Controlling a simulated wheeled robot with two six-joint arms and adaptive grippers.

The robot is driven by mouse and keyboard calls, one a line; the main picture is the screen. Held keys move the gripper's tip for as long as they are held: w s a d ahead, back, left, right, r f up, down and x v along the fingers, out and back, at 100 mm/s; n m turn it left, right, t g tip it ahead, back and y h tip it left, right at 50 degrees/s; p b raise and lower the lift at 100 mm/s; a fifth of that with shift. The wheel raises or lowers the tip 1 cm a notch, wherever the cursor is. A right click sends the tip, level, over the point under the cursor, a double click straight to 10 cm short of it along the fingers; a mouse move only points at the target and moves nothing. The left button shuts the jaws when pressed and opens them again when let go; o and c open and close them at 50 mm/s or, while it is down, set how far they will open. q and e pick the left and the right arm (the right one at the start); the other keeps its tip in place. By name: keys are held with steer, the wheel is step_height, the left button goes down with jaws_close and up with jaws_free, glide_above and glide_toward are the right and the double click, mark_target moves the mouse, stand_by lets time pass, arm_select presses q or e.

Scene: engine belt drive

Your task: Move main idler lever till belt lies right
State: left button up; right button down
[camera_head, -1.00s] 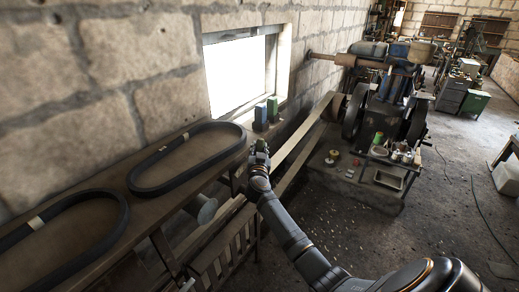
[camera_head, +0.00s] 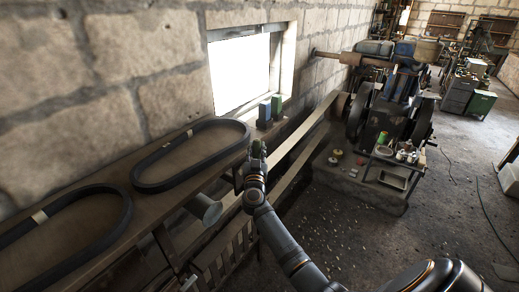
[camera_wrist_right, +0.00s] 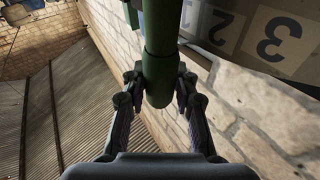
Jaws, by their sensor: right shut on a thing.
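The main idler lever's dark green handle (camera_wrist_right: 161,45) runs down from the top of the right wrist view and ends in a rounded tip. My right gripper (camera_wrist_right: 159,82) is shut on the handle near that tip, with a finger on each side. In the head view my right gripper (camera_head: 256,160) is beside the wall bench, with a small bit of green at its tip. The tan flat belt (camera_head: 304,135) runs from the engine (camera_head: 385,105) toward the lower left. Where it lies on the near pulleys is hidden by my arm and the bench. My left gripper is out of view.
A plate with painted numbers (camera_wrist_right: 270,40), 2 and 3 among them, is close to the handle. Black belt loops (camera_head: 180,180) lie on the bench (camera_head: 150,215), with a blue box (camera_head: 265,114) and a green box (camera_head: 277,105) near its far end. Open floor (camera_head: 400,235) is at right.

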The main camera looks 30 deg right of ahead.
steer(key=shift+f, duration=0.1)
steer(key=c, duration=1)
jaws_free()
steer(key=v, duration=1.2)
